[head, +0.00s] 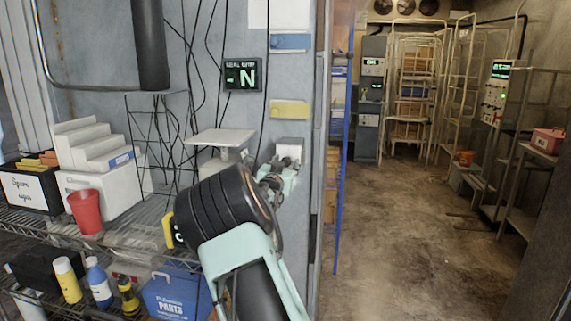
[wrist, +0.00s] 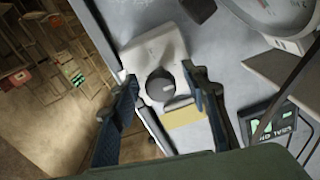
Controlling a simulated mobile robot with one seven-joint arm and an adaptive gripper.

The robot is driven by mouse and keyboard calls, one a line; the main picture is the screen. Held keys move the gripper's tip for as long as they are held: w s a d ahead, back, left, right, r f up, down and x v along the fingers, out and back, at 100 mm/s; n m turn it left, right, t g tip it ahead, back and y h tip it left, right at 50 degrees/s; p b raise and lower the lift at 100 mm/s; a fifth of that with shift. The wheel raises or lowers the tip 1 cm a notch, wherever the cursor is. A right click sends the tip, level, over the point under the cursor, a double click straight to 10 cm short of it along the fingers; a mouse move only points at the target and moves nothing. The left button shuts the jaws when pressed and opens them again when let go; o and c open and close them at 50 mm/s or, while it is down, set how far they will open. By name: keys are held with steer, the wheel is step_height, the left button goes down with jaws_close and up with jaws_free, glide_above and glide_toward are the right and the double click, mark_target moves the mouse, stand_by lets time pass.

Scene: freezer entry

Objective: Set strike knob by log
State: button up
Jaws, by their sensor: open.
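A dark round knob (wrist: 161,86) sits on a white box (wrist: 150,52) on the grey wall. In the head view the same white box (head: 290,147) is partly hidden behind my gripper (head: 278,172). In the wrist view my gripper (wrist: 158,78) is open, with one finger on each side of the knob. The fingers look apart from the knob, but I cannot tell the depth gap. A green-lit display (head: 241,75) on the wall reads "SEAL GRIP" and "-N"; it also shows in the wrist view (wrist: 266,127). I cannot make out which thing is the log.
A yellow plate (head: 290,109) and a blue plate (head: 290,42) are on the wall above the box. Cables hang on the wall. The freezer floor (head: 400,230) at right is open.

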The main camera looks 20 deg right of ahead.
jaws_close()
stand_by(0.4)
steer(key=shift+n, duration=0.4)
steer(key=n+p, duration=0.1)
steer(key=n, duration=0.2)
steer(key=shift+n, duration=0.3)
steer(key=n+p, duration=0.1)
steer(key=n, duration=0.3)
steer(key=shift+n, duration=0.3)
steer(key=n, duration=0.5)
steer(key=shift+b, duration=0.35)
steer(key=shift+d+n+b, duration=0.1)
steer(key=shift+n+b, duration=0.6)
steer(key=shift+n, duration=1.2)
